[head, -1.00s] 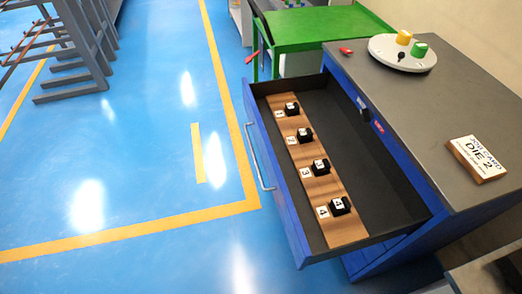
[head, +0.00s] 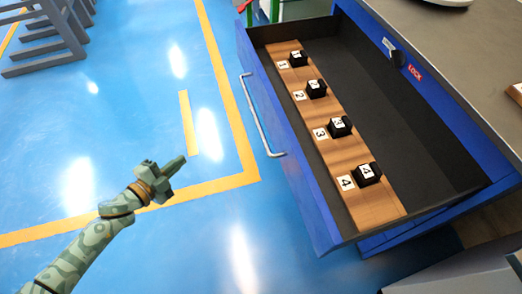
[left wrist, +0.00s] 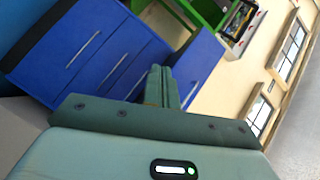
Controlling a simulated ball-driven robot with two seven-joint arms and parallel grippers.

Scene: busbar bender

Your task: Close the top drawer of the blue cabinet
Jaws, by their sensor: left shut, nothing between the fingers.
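The blue cabinet's top drawer (head: 298,154) is pulled far open in the head view, with a silver bar handle (head: 262,117) on its front. Inside lies a wooden strip (head: 374,208) with several black numbered blocks. The cabinet's grey top (head: 450,45) is at the right. My left gripper (head: 178,164) is shut and empty, left of the drawer front and apart from it, over the floor. In the left wrist view its fingers (left wrist: 161,84) are together in front of the blue cabinet (left wrist: 75,50), which looks tilted there. My right gripper is not in view.
A red lock label (head: 414,72) and a black knob are on the cabinet side above the drawer.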

